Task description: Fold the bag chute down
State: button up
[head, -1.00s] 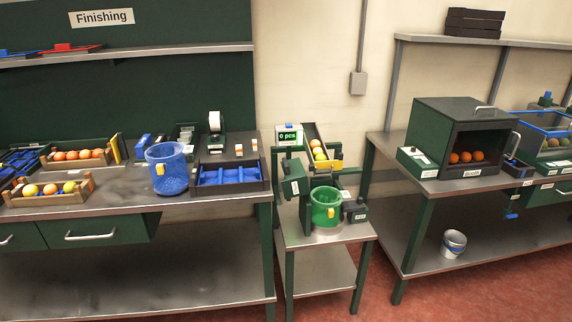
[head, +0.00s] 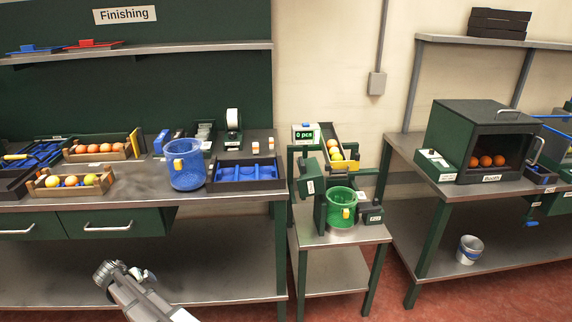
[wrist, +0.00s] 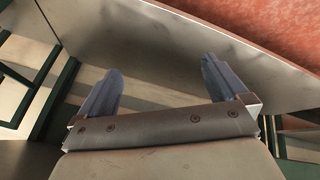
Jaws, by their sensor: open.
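The counting station on the small middle stand has a display (head: 305,134) reading "0 pcs". I cannot tell for sure which part is the bag chute. My arm shows at the bottom left of the head view, well below and left of the station. In the wrist view my gripper (wrist: 162,66) is open and empty, its two fingers apart, with none of the station's parts recognisable.
A dark booth (head: 482,140) with oranges stands on the right bench. A small pail (head: 469,250) is on the right lower shelf. The stand's lower shelf (head: 335,272) is clear.

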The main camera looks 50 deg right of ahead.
jog(key=w+d+r+m+t+h, duration=0.15)
jog(key=w+d+r, duration=0.35)
jog(key=r, duration=0.7)
jog(key=w+d+r+m+t+h, duration=0.1)
jog(key=w+d+r+t, duration=0.15)
jog(key=w+r, duration=0.7)
jog(key=w+d+r+m+t+h, duration=0.1)
jog(key=w+d+r, duration=0.25)
jog(key=r, duration=1.05)
jog(key=d+r+m+h, duration=0.1)
jog(key=d+r+m, duration=0.1)
jog(key=d+r, duration=0.6)
jog(key=s+d+r+m+g, duration=0.2)
jog(key=s+d+r+m, duration=0.1)
jog(key=d, duration=0.6)
jog(key=m+g+y, duration=0.6)
jog(key=m+g, duration=0.4)
jog(key=m, duration=0.5)
send_near(302, 160)
jog(key=x, duration=1)
jog(key=shift+s+a+f, duration=0.1)
jog(key=shift+f, duration=0.15)
